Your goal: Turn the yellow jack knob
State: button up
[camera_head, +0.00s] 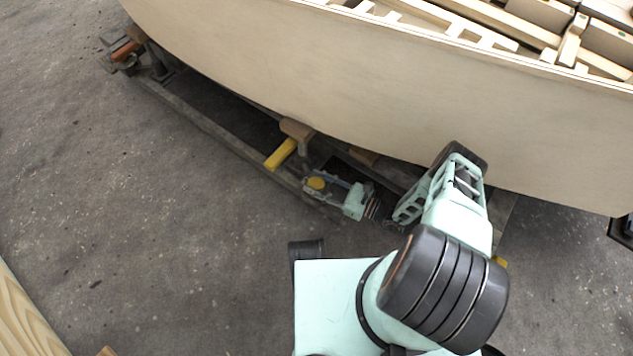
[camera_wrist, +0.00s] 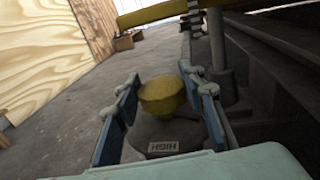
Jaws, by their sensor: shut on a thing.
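The yellow jack knob (camera_head: 316,183) sits low beside the hull, between the fingers of my gripper (camera_head: 322,186). In the wrist view the knob (camera_wrist: 163,96) is a rounded yellow cap on a dark round base (camera_wrist: 165,135) with a small lettered plate. My gripper (camera_wrist: 161,84) has one blue finger on each side of the knob and is shut on it. Finger contact is partly hard to see at this size.
The pale plywood hull (camera_head: 330,70) overhangs the dark cradle rail (camera_head: 205,122). A yellow bar (camera_head: 280,153) and brown block (camera_head: 297,129) stand just left of the gripper. In the wrist view a yellow beam (camera_wrist: 160,14) crosses above. The concrete floor at left is mostly clear.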

jog(key=o, duration=1.2)
jog(key=shift+v, duration=3.8)
